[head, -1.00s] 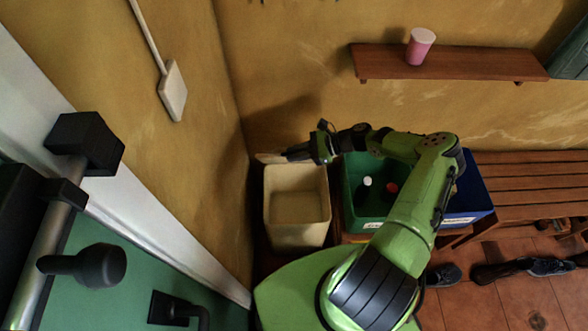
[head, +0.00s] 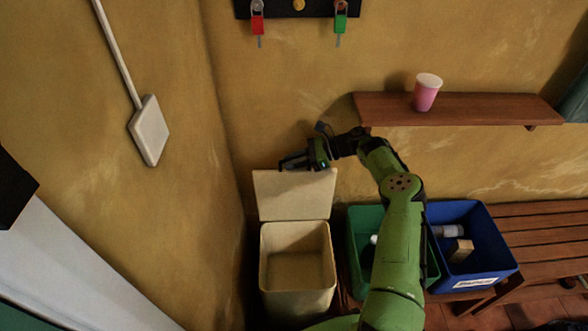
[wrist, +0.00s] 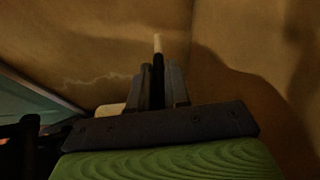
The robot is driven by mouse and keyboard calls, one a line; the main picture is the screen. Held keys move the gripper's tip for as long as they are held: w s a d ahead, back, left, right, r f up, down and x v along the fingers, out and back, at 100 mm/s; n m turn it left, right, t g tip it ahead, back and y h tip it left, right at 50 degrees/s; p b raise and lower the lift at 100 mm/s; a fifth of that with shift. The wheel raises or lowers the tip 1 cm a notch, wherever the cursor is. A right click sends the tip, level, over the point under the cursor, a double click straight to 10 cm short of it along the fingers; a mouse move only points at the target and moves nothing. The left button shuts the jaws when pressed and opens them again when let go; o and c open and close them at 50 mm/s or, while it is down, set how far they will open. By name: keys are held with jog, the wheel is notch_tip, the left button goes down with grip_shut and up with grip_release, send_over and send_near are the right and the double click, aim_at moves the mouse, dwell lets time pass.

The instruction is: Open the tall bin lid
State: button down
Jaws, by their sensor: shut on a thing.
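The tall bin (head: 297,304) is cream and stands in the corner, its top open and its inside visible. Its cream lid (head: 295,196) stands up at the back edge, its broad flat face toward me. My gripper (head: 292,163) is at the lid's top edge and is shut on it. The exact grip is small and dark.
A green bin (head: 359,222) and a blue bin (head: 492,240) with items stand to the right, beside a wooden bench (head: 545,225). A shelf (head: 460,108) with a pink cup (head: 427,93) is above. The left wall is close to the tall bin.

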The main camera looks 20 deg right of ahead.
jog(key=shift+f, duration=0.1)
dwell(0.3)
jog(key=c, duration=1.2)
grip_release()
jog(key=shift+w, duration=0.1)
jog(key=shift+o, duration=0.2)
jog(key=shift+d, duration=0.1)
jog(key=p+v, duration=0.1)
jog(key=v, duration=0.6)
jog(key=shift+d, duration=0.2)
